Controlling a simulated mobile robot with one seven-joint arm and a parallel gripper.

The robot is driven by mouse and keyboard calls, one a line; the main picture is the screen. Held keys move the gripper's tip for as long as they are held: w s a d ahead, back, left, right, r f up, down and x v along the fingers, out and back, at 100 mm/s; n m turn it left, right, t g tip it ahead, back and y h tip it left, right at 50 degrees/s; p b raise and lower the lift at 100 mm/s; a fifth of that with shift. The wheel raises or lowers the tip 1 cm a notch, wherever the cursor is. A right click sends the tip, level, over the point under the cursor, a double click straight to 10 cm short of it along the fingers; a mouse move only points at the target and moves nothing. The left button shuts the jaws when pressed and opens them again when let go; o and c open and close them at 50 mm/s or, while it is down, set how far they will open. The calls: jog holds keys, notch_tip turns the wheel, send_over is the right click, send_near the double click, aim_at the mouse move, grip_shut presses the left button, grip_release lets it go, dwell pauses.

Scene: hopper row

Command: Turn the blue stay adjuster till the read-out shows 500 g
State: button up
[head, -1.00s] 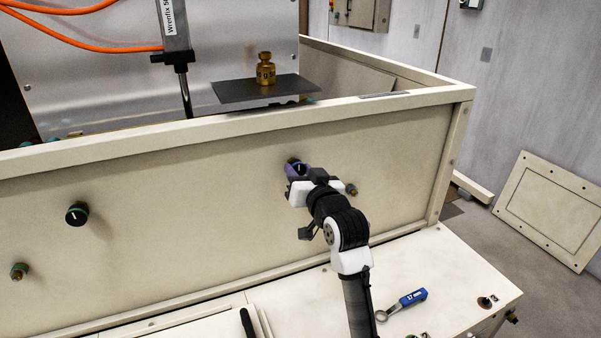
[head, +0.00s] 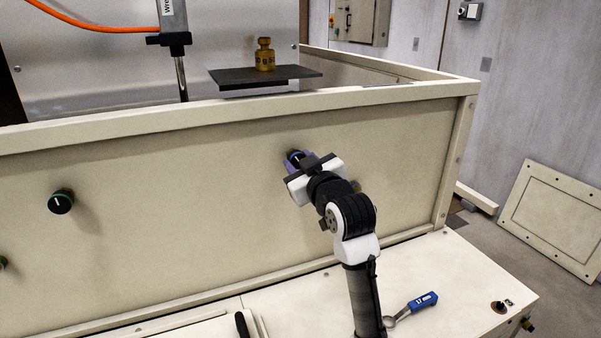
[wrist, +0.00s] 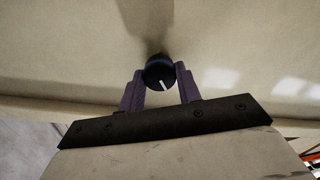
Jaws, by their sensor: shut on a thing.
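The adjuster knob (head: 295,156) is black with a bluish ring and a white pointer line, on the cream front panel. It also shows in the wrist view (wrist: 159,71), its white line pointing down and slightly right. My gripper (head: 296,163) is shut on it, one purple finger on each side in the wrist view (wrist: 160,79). The gripper partly hides the knob in the head view. A brass weight (head: 265,55) stands upright on a dark plate (head: 235,77) behind the panel's top rail. No read-out is visible.
Another black knob (head: 61,201) with a greenish ring is on the panel at left. A blue-handled spanner (head: 422,301) lies on the cream ledge (head: 300,300) below.

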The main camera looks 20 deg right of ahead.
jog(key=shift+n+b, duration=0.3)
jog(key=shift+n, duration=0.2)
jog(key=o, duration=1)
jog(key=shift+c, duration=0.2)
jog(key=s+b, duration=0.2)
jog(key=s, duration=1.1)
jog(key=shift+s+d, duration=0.2)
jog(key=shift+s, duration=0.2)
